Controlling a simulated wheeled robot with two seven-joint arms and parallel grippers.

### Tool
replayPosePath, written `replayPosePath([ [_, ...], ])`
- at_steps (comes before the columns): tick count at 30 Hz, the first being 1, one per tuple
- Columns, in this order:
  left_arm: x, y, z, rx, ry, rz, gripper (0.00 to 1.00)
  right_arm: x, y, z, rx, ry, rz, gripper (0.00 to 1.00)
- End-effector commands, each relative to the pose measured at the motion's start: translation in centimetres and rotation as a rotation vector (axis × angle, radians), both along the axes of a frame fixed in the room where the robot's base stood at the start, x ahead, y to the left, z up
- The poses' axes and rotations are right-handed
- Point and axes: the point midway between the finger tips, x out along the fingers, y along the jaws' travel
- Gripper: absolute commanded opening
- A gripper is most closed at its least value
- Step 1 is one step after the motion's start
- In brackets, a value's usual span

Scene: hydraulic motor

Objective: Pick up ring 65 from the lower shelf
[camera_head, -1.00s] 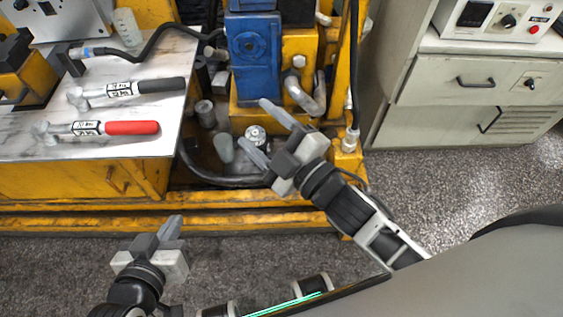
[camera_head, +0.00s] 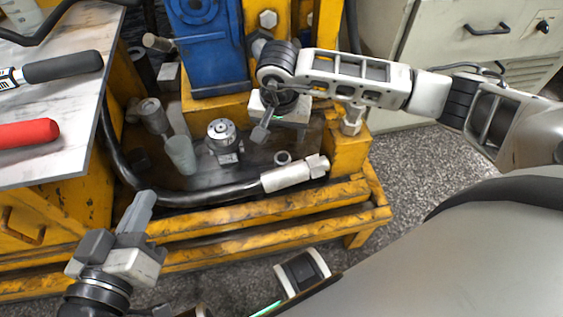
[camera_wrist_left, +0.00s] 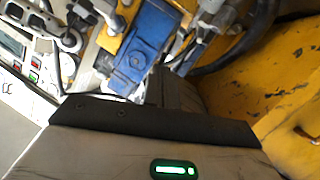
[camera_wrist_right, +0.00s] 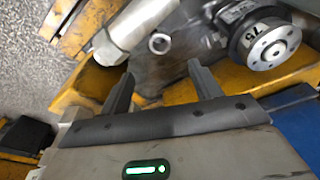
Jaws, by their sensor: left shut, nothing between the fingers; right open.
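A small metal ring (camera_head: 282,157) lies on the dark lower shelf (camera_head: 235,178), beside the white end of a hose. It also shows in the right wrist view (camera_wrist_right: 159,44), just beyond the fingertips; I cannot read a label on it. My right gripper (camera_wrist_right: 161,72) is open and empty, pointing down over the shelf, with the ring ahead of the gap between its fingers and apart from them. In the head view its arm partly hides its fingers. My left gripper (camera_head: 145,202) is shut and empty, in front of the yellow frame at lower left.
A silver round part (camera_head: 222,135) stands on the shelf; in the right wrist view it bears the mark 75 (camera_wrist_right: 268,42). A white-ended hose (camera_head: 287,177), a translucent cup (camera_head: 181,155), a blue block (camera_head: 210,50) and yellow frame rails (camera_head: 300,212) surround the shelf space.

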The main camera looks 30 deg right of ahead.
Motion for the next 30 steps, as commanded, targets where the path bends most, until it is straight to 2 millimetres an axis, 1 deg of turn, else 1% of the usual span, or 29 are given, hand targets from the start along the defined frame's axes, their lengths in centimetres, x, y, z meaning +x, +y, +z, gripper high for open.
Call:
replayPosePath([
  [1, 0.1, -0.1, -0.3, -0.022, -0.005, -0.001, 0.0, 0.1, 0.0, -1.8, 0.002, 0.004, -0.001, 0.63],
  [3, 0.1, -0.2, -0.2, -0.05, -0.009, -0.003, 0.0, 0.2, -0.2, -3.3, 0.002, 0.004, -0.003, 0.63],
  [6, 0.1, -0.4, 0.1, -0.088, -0.015, -0.007, 0.0, 0.5, -0.3, -5.2, 0.003, 0.004, -0.002, 0.63],
  [9, 0.1, -0.6, 0.4, -0.119, -0.021, -0.01, 0.0, 0.7, -0.4, -6.6, 0.006, 0.002, -0.003, 0.63],
  [15, 0.1, -0.7, 0.6, -0.146, -0.023, -0.014, 0.0, 0.9, -0.6, -7.7, 0.006, 0.001, -0.001, 0.63],
  [17, 0.1, -0.7, 0.4, -0.159, -0.022, -0.016, 0.0, 0.9, -0.6, -8.4, 0.007, 0.001, -0.002, 0.63],
  [19, 0.0, -0.8, 0.1, -0.18, -0.021, -0.02, 0.0, 0.9, -0.7, -9.7, 0.007, 0.004, -0.002, 0.63],
  [20, 0.1, -0.8, 0.4, -0.188, -0.039, -0.018, 0.0, 1.0, -0.7, -10.2, 0.008, 0.003, -0.002, 0.63],
  [21, 0.5, -0.7, 1.4, -0.19, -0.094, -0.019, 0.0, 1.0, -0.8, -10.9, 0.008, 0.003, -0.002, 0.63],
  [24, 1.3, -0.5, 2.8, -0.162, -0.198, -0.017, 0.0, 1.2, -0.9, -12.0, 0.006, 0.003, -0.003, 0.63],
  [27, 1.6, -0.3, 3.5, -0.145, -0.253, -0.013, 0.0, 1.3, -1.0, -12.5, 0.008, 0.0, -0.002, 0.63],
  [30, 1.7, -0.3, 3.7, -0.139, -0.266, -0.012, 0.0, 1.4, -1.0, -12.6, 0.008, -0.001, -0.002, 0.63],
])
